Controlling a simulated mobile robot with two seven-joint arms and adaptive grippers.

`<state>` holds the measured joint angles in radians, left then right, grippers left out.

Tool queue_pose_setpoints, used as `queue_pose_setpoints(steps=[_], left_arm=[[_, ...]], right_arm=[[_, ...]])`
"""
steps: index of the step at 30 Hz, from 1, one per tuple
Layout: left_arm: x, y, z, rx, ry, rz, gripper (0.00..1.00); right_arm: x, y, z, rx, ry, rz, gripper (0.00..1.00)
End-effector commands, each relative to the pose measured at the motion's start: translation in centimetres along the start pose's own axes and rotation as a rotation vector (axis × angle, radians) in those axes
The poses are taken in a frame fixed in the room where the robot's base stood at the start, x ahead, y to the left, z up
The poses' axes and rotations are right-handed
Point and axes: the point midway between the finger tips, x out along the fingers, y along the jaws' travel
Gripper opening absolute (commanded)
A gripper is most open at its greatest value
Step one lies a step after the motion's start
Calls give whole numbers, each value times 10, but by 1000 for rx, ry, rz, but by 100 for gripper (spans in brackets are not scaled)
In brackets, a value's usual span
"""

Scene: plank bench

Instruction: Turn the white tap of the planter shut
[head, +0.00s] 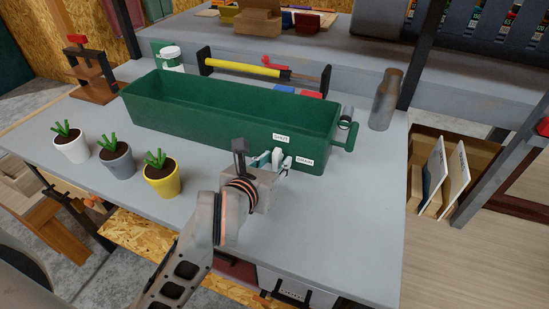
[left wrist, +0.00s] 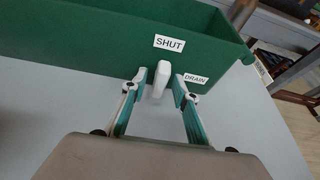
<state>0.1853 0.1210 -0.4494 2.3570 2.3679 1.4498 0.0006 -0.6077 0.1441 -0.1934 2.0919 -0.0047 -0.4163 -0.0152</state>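The green planter (head: 215,112) is a long trough on the grey bench. Its white tap (head: 277,156) sits low on the front wall near the right end. The tap also shows as an upright white lever in the left wrist view (left wrist: 161,79). A SHUT label (left wrist: 169,43) is above it and a DRAIN label (left wrist: 195,78) is to its right. My left gripper (left wrist: 160,84) is open, with one teal finger on each side of the tap and a gap visible on both sides. The tap's base is hidden. My right gripper is not in view.
Three potted plants, white (head: 70,143), grey (head: 117,160) and yellow (head: 161,174), stand to the left of my arm. A grey bottle (head: 386,100) stands beyond the planter's right handle (head: 347,138). The bench front right of my gripper is clear.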

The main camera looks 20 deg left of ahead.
Motion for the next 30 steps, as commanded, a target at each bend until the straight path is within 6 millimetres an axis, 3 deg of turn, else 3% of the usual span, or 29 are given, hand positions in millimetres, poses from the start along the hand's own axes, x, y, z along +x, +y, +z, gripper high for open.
queue_pose_setpoints(steps=[5,18,30], left_arm=[[-6,0,16,-2,-6,0,29],[-33,-1,81,-2,-5,0,29],[-38,-2,92,-1,-1,0,29]], right_arm=[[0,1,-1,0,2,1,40],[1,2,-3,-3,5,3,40],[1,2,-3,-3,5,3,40]])
